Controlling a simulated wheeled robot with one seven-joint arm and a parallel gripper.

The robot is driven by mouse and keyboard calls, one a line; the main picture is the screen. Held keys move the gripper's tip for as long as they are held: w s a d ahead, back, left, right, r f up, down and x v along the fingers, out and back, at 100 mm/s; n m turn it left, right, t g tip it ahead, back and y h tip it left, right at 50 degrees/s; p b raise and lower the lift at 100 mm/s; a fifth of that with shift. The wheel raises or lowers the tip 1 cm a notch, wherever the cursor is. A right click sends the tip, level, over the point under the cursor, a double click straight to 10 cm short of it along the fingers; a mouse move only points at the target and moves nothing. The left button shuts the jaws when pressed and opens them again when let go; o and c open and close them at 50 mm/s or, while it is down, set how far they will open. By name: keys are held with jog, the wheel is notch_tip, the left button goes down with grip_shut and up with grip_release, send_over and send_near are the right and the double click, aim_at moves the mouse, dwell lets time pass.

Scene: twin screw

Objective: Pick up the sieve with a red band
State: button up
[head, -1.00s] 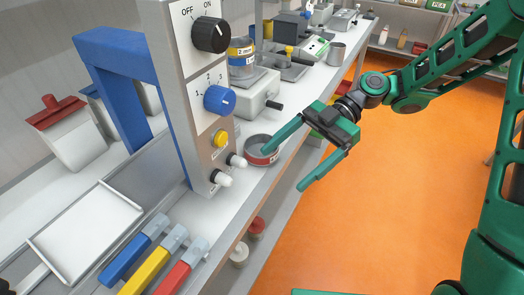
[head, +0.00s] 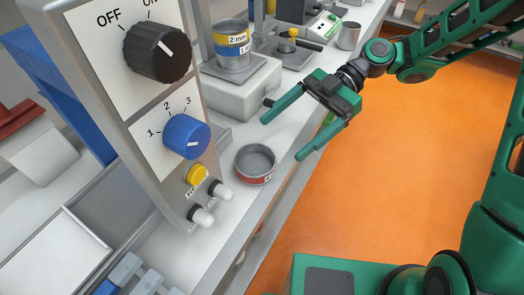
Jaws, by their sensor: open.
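The sieve with a red band (head: 256,166) is a round, shallow grey pan with a mesh floor. It stands upright on the white bench near its front edge, to the right of the control panel. My gripper (head: 279,138) is open and empty. Its two green fingers point down and left toward the sieve. In the picture the fingertips lie just above and to the right of the sieve, apart from it. The height of the fingertips over the bench is hard to tell.
A control panel (head: 125,110) with knobs and buttons stands left of the sieve. Behind are a grey-white machine (head: 240,92) bearing a blue-and-yellow-banded sieve stack (head: 232,48) and a metal cup (head: 348,36). The orange floor (head: 400,150) right of the bench is clear.

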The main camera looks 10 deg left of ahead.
aim_at(239, 175)
jog(key=x, duration=0.4)
jog(key=shift+s+a+f, duration=0.1)
jog(key=shift+a+f, duration=0.1)
jog(key=shift+f, duration=0.05)
jog(key=shift+w+f+x, duration=0.1)
jog(key=shift+f+x, duration=0.1)
jog(key=shift+x, duration=0.7)
jog(key=shift+w+f+x, duration=0.1)
jog(key=shift+f+x, duration=0.1)
jog(key=shift+x, duration=0.7)
jog(key=shift+w+f+x, duration=0.1)
jog(key=shift+f+x, duration=0.1)
jog(key=shift+x, duration=0.7)
jog(key=shift+d, duration=0.1)
jog(key=c, duration=1.2)
